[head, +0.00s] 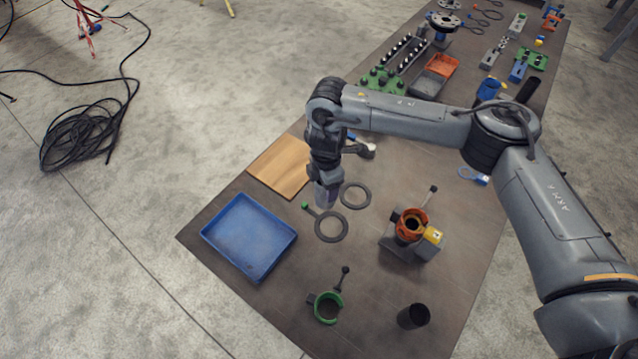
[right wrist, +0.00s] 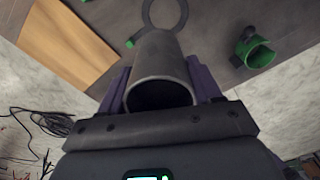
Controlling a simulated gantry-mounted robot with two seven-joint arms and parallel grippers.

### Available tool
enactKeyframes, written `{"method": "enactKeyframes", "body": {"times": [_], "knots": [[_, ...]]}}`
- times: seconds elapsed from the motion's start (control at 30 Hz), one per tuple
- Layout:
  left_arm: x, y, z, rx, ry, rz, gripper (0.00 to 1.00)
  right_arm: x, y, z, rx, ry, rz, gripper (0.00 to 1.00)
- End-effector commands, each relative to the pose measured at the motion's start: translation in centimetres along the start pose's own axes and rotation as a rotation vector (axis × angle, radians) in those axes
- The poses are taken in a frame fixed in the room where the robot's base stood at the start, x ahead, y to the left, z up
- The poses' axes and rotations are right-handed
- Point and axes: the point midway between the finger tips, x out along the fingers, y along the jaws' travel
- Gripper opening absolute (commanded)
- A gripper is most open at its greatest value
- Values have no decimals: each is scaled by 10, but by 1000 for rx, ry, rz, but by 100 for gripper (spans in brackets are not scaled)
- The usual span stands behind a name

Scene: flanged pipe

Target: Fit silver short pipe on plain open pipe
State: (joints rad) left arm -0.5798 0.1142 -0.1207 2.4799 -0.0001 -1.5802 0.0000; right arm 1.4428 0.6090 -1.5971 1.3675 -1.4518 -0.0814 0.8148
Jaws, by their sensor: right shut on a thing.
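My right gripper (head: 325,190) is shut on the silver short pipe (head: 325,198), held above the table near the wooden board. In the right wrist view the silver pipe (right wrist: 158,58) sits between the purple fingers of the gripper (right wrist: 160,85), with its open end towards the camera. A dark open pipe (head: 413,316) stands at the near end of the table. An orange clamp (head: 410,225) on a grey block surrounds another round opening; I cannot tell which of these is the plain open pipe. My left gripper is not in view.
A blue tray (head: 248,237) and a wooden board (head: 281,166) lie left. Flat dark rings (head: 331,226) lie below the gripper. A green clamp (head: 327,308) stands near the dark pipe. Grey and orange bins (head: 434,76) and other parts fill the far end.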

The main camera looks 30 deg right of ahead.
Motion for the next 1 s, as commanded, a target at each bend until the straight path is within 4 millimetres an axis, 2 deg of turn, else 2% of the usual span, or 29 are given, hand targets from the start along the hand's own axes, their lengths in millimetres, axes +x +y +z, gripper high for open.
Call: {"method": "enactKeyframes", "body": {"times": [0.03,0.27,0.37,0.5,0.7,1.0], "knots": [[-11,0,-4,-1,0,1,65,-7,-4,5,-93,1,-2,18],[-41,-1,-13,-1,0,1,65,-13,-24,30,-570,2,-4,18],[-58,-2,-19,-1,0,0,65,-16,-38,46,-767,2,-5,18],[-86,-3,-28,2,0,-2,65,-19,-67,77,-1012,3,-9,18],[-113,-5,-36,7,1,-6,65,-23,-102,122,-1171,0,-7,18],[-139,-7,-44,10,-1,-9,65,-38,-140,182,-1247,-2,-6,18]]}}
